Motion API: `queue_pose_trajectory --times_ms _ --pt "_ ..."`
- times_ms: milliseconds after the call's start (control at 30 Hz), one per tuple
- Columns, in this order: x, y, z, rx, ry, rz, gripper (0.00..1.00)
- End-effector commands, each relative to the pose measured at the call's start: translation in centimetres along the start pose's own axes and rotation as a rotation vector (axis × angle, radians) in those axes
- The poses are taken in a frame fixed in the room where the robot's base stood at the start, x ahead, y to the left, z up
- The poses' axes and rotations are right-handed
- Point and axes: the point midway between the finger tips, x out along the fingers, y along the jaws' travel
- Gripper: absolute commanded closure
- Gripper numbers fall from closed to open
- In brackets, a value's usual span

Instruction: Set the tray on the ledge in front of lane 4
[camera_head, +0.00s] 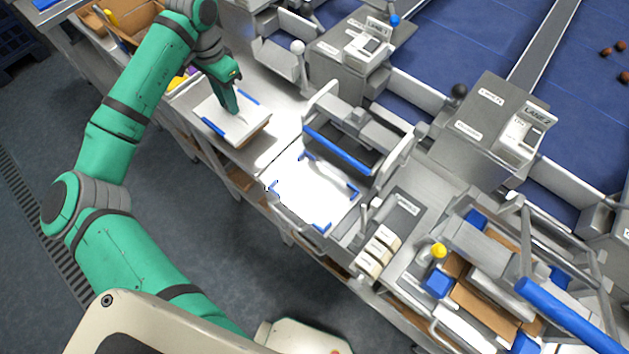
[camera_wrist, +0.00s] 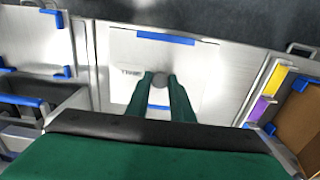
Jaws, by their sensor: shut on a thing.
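A white, flat tray (camera_head: 222,123) with a small label lies under my gripper at the upper left of the head view, between blue strips. It fills the middle of the wrist view (camera_wrist: 130,52). My gripper (camera_wrist: 160,80) is shut on a grey round knob at the tray's middle; it also shows in the head view (camera_head: 239,115). I cannot tell whether the tray rests on the counter or is slightly raised. A bright empty spot with blue corner pieces (camera_head: 315,190) lies to its right. One machine label reads like lane 2 (camera_head: 538,118); no lane 4 label is readable.
A raised frame with a blue bar (camera_head: 340,150) stands behind the empty spot. Pale blocks (camera_head: 377,251) stand right of the spot.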

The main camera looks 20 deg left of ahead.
Motion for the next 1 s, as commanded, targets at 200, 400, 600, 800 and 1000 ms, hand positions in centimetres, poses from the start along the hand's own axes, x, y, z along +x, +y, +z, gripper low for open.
queue_pose_trajectory --times_ms 200,400,600,800,1000 --pt "0.3 0.0 0.0 0.0 0.0 0.0 1.0" --pt "0.7 0.0 0.0 0.0 0.0 -0.001 1.0" --pt "1.1 0.0 0.0 0.0 0.0 0.0 1.0" --pt "1.4 0.0 0.0 0.0 0.0 0.0 1.0" --pt "1.7 0.0 0.0 -0.001 0.0 0.0 1.0"
